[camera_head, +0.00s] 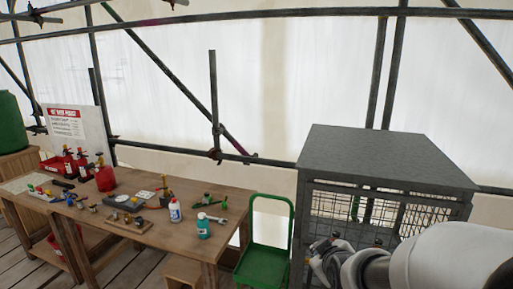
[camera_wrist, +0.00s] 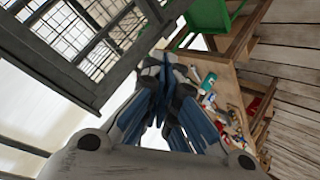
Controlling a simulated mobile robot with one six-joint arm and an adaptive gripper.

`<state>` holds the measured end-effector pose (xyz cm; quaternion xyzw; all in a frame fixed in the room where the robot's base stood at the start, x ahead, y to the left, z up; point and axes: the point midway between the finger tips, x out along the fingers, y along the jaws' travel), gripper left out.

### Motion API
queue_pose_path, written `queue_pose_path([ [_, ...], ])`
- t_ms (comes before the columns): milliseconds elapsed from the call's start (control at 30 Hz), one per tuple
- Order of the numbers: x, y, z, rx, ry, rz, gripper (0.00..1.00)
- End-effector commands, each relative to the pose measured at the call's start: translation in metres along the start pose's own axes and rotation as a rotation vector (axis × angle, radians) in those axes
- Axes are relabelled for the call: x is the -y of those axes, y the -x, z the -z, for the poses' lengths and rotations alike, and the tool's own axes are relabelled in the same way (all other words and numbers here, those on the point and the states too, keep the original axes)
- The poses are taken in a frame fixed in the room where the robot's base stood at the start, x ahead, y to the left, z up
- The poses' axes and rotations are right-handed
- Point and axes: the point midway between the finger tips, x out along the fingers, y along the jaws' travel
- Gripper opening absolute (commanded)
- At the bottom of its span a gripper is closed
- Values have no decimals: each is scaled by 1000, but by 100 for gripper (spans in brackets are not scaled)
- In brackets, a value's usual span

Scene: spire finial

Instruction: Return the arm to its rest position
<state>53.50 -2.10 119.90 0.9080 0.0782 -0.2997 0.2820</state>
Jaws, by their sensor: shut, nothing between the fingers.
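My arm reaches in from the lower right of the head view, with my gripper (camera_head: 322,262) in front of the grey cage's open lower part. In the wrist view my gripper (camera_wrist: 163,85) shows its blue-grey fingers closed together, with nothing seen between them. The grey mesh cage (camera_head: 385,160) stands right of the workbench; its frame also fills the upper left of the wrist view (camera_wrist: 75,75). I cannot tell how far my gripper is from the cage frame.
A wooden workbench (camera_head: 150,232) on the left carries bottles, tools and red containers. A green chair or cart (camera_head: 265,232) stands between bench and cage. Scaffold poles (camera_head: 215,105) cross before white sheeting. Plank floor shows at the lower left.

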Motion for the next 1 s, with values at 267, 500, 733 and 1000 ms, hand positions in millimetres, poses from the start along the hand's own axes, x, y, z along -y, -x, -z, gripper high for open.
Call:
queue_pose_path([
  [267,37,131,-43,233,-298,112,0],
  [500,80,222,-98,429,-504,167,0],
  [733,98,253,-120,508,-573,180,0],
  [1000,98,254,-121,512,-574,181,0],
])
